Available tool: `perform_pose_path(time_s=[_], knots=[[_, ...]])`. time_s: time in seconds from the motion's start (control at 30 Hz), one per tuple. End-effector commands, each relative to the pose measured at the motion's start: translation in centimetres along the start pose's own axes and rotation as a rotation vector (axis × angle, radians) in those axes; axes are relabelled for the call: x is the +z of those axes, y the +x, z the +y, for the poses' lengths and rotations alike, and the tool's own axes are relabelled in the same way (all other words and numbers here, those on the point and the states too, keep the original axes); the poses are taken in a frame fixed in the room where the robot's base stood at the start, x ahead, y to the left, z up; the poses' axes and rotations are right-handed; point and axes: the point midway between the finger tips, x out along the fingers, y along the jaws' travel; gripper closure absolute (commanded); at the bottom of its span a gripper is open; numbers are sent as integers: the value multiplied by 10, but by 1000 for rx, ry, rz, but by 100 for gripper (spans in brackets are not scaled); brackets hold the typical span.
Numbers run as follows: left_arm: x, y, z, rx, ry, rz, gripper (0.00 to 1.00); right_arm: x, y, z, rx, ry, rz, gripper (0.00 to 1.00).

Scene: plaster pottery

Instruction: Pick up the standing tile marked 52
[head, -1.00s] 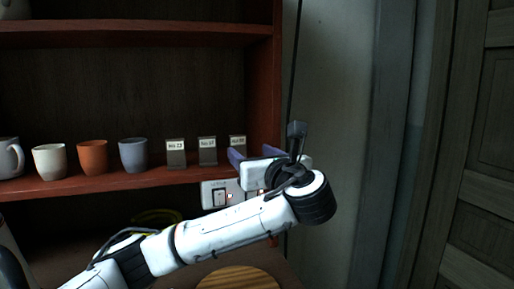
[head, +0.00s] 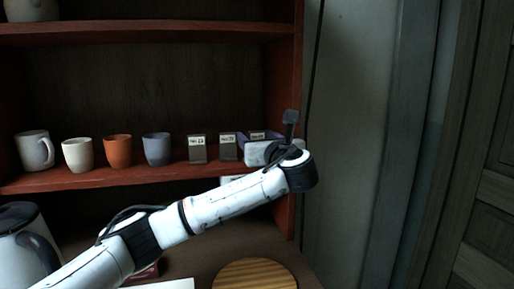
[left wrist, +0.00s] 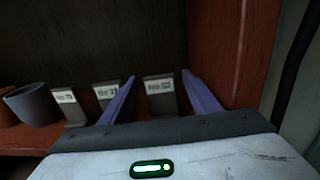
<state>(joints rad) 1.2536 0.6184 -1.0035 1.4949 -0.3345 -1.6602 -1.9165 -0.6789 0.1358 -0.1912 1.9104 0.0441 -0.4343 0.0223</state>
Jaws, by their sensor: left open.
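Three small grey tiles with white labels stand in a row on the red-brown shelf. The rightmost tile (head: 257,134), whose label seems to read 52 in the left wrist view (left wrist: 160,88), stands upright near the shelf's right wall. My left gripper (head: 258,138) is open, its purple fingers on either side of this tile. In the left wrist view the fingers (left wrist: 159,76) reach forward left and right of the tile, with gaps visible. The tile's lower part is hidden by my gripper body in the head view. My right gripper is not in view.
The middle tile (head: 228,147) stands close to my left finger, and another tile (head: 197,148) stands left of it. Mugs and cups, including a blue-grey cup (head: 156,149) and an orange cup (head: 118,151), stand further left. A round wooden board (head: 254,275) lies below.

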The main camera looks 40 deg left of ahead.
Motion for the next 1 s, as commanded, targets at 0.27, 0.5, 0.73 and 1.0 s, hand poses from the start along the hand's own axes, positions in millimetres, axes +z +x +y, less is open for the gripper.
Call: perform_pose_path(time_s=[0.27, 0.5, 0.73, 1.0], knots=[[0, 0, 0, 0, 0, 0, 83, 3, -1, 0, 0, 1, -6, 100], [0, 0, 0, 0, 0, -1, 88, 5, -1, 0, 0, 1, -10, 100], [10, -4, -4, -7, -3, -1, 88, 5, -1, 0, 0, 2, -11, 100], [50, -6, -8, -12, -5, -2, 88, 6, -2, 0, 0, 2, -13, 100]])
